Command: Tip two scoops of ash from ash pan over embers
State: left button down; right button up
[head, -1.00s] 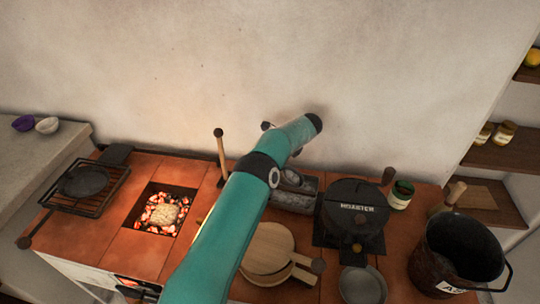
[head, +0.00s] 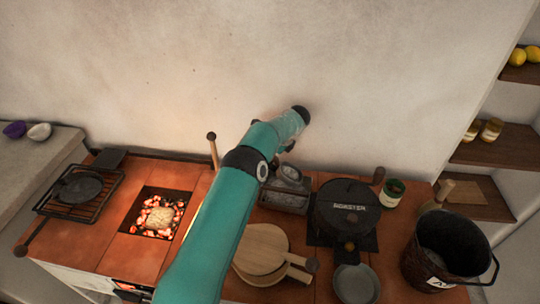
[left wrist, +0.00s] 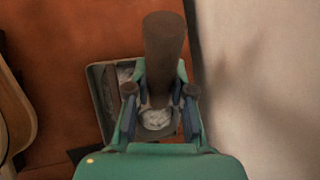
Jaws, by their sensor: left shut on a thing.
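In the head view, a glowing ember bed (head: 142,222) is set in the orange tiled top. A pale tan heap (head: 160,216) lies on its middle, with red embers around. The grey rectangular ash pan (head: 287,203) stands right of my arm, partly hidden. My left gripper (left wrist: 160,95) is shut on the brown handle (left wrist: 165,50) of the scoop. The scoop's round bowl (head: 290,173) is over the pan and holds pale grey ash (left wrist: 157,119). I cannot tell its exact height above the pan. My right gripper is not in view.
A black roaster (head: 348,208) stands right of the pan. Wooden boards (head: 262,248), a small grey pan (head: 355,284) and a dark bucket (head: 452,250) are nearer. A grill rack with a skillet (head: 80,187) is left of the embers. An upright wooden handle (head: 213,150) stands behind.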

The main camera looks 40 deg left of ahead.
pick_arm(q)
jog(key=shift+r+t+h+p, duration=0.3)
jog(key=shift+r+h+p, duration=0.35)
jog(key=shift+r+p, duration=0.5)
jog(key=shift+r+t+h+p, duration=0.3)
jog(key=shift+r+h+p, duration=0.45)
jog(key=shift+r, duration=0.55)
jog(key=shift+r+p, duration=0.4)
jog(key=shift+r, duration=0.3)
jog(key=shift+r+h, duration=0.3)
jog(key=shift+r, duration=0.55)
jog(key=shift+r+n+t+h, duration=0.15)
jog(key=shift+r+t+h, duration=0.2)
jog(key=shift+r, duration=0.65)
jog(key=shift+r+n+t+h, duration=0.2)
jog(key=shift+r+h, duration=0.25)
jog(key=shift+r, duration=1)
jog(key=shift+d, duration=0.1)
